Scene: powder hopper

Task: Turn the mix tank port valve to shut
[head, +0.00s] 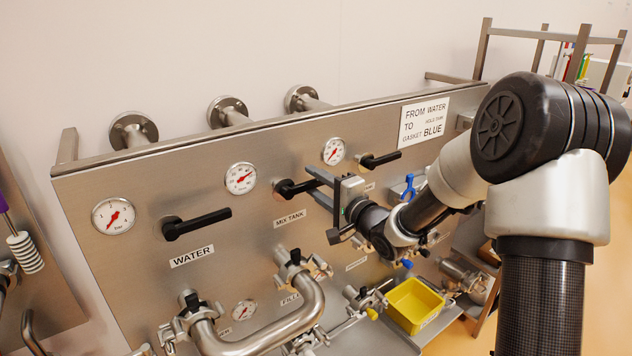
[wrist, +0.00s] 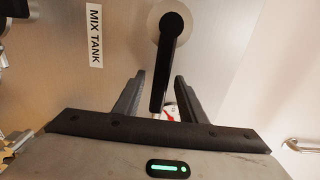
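The mix tank port valve has a black lever (head: 291,188) on the steel panel, above the MIX TANK label (head: 290,219). The lever points roughly sideways to the right from its round hub. In the wrist view the lever (wrist: 170,60) runs down from its hub, and the label (wrist: 95,36) is to the left. My gripper (head: 313,183) is at the lever's free end. Its two dark fingers (wrist: 160,78) are apart, one on each side of the lever, with visible gaps. The lever's far end is partly hidden by my gripper in the head view.
A WATER valve lever (head: 196,223) is to the left and another black lever (head: 380,160) to the right. Gauges (head: 241,178) sit between them. Pipes (head: 270,335) and a yellow bin (head: 413,305) are below. A sign (head: 425,122) hangs at upper right.

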